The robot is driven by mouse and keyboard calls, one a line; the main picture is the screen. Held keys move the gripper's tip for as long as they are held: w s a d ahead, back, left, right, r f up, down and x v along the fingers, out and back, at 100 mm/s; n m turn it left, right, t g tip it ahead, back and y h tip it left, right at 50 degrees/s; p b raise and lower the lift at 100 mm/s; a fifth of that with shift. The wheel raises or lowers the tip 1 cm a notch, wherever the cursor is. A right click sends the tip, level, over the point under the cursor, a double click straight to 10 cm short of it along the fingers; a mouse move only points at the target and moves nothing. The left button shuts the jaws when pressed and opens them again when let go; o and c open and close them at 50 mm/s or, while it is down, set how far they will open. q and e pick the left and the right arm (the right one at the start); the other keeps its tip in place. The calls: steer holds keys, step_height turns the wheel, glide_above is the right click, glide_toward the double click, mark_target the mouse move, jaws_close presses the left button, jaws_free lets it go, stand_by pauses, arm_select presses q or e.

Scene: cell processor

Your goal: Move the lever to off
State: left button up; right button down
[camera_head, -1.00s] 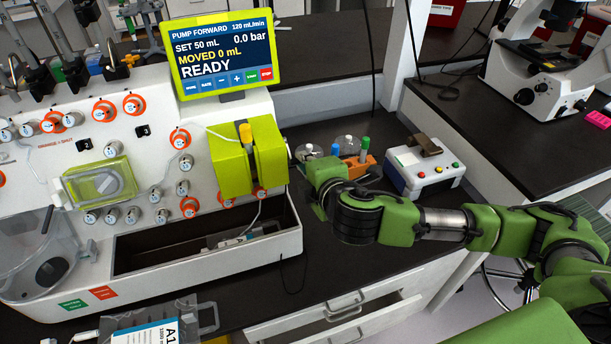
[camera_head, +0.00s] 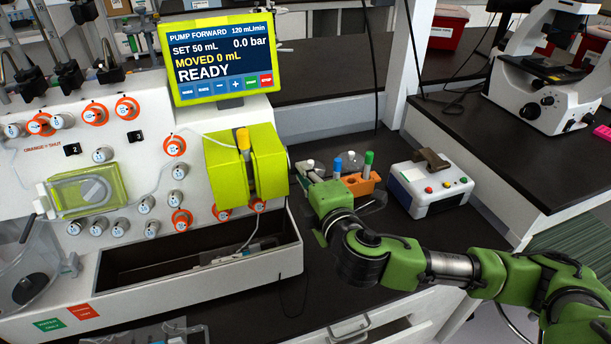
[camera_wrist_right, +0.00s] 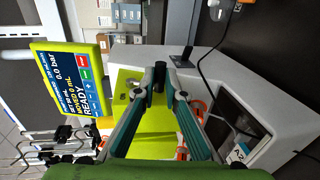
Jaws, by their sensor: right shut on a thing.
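The cell processor (camera_head: 130,165) is a white machine with a lime-green pump block (camera_head: 265,170) at its right end. My right gripper (camera_head: 303,178) is at the right side of the machine, just beyond the pump block. In the right wrist view its two fingers (camera_wrist_right: 159,74) come together on a dark piece, which I take for the lever. My left gripper is not in view.
An orange tube rack (camera_head: 360,183) with blue and green caps stands just behind my right gripper. A white box with coloured buttons (camera_head: 430,190) is to its right. The yellow-framed screen (camera_head: 220,60) reads READY. The dark counter in front of the box is clear.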

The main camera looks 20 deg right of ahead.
steer(key=c, duration=2.1)
jaws_free()
steer(key=shift+w+f, duration=0.1)
steer(key=s, duration=0.3)
steer(key=s+r, duration=0.1)
steer(key=s, duration=0.3)
steer(key=shift+s+d+r, duration=0.1)
steer(key=shift+s+r, duration=0.1)
